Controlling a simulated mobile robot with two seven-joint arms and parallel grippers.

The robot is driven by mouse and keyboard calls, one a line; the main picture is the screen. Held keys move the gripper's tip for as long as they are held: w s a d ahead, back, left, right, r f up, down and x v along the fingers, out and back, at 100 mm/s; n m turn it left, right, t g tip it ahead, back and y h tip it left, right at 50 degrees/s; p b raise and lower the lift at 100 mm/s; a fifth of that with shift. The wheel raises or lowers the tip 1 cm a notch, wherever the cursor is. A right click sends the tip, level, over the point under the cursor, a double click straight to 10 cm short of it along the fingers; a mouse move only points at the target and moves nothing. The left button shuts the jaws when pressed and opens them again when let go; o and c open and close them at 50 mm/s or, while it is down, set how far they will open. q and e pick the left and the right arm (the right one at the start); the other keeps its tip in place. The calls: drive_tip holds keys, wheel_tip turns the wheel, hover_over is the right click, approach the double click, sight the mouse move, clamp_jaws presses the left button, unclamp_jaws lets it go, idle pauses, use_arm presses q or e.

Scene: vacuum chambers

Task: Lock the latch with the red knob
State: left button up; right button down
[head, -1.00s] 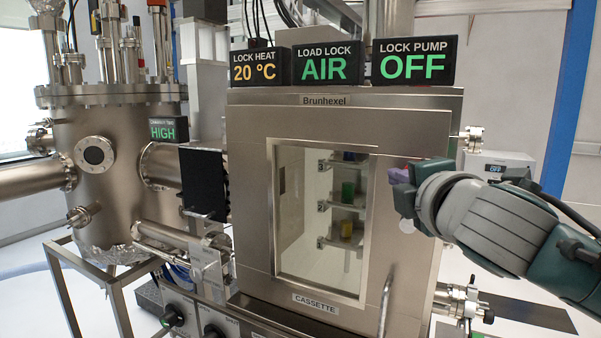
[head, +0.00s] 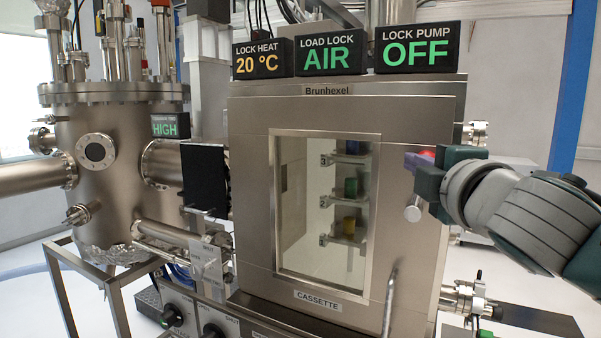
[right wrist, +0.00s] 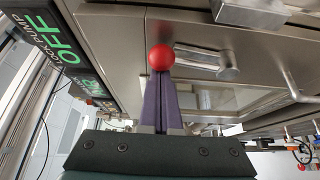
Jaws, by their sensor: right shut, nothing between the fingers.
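The red knob (right wrist: 160,57) shows whole in the right wrist view, at the tips of my right gripper's purple fingers. In the head view only a bit of red (head: 428,154) shows by the fingers. The latch (right wrist: 205,63) is a metal bar running from the knob to a round metal hub (right wrist: 229,74); the hub also shows in the head view (head: 413,209), below my right gripper (head: 412,160). That gripper is shut and empty, its fingers side by side against or just short of the knob; contact is unclear. My left gripper is out of view.
The load lock door (head: 255,215) has a window with several colored pieces on shelves behind it. A curved door handle (head: 388,300) stands out low on the right. Display boxes (head: 418,48) sit on top. A metal flange (head: 474,134) projects behind my right gripper.

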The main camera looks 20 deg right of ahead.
drive_tip(key=s+d+f+m+t+h+b, duration=0.2)
drive_tip(key=s+d+f+m+h+b, duration=0.3)
drive_tip(key=m+b, duration=1)
drive_tip(key=shift+s+f+h+b, duration=0.45)
drive_tip(key=shift+h+b, duration=0.85)
drive_tip(key=shift+b, duration=2.35)
drive_tip(key=shift+d+r, duration=0.1)
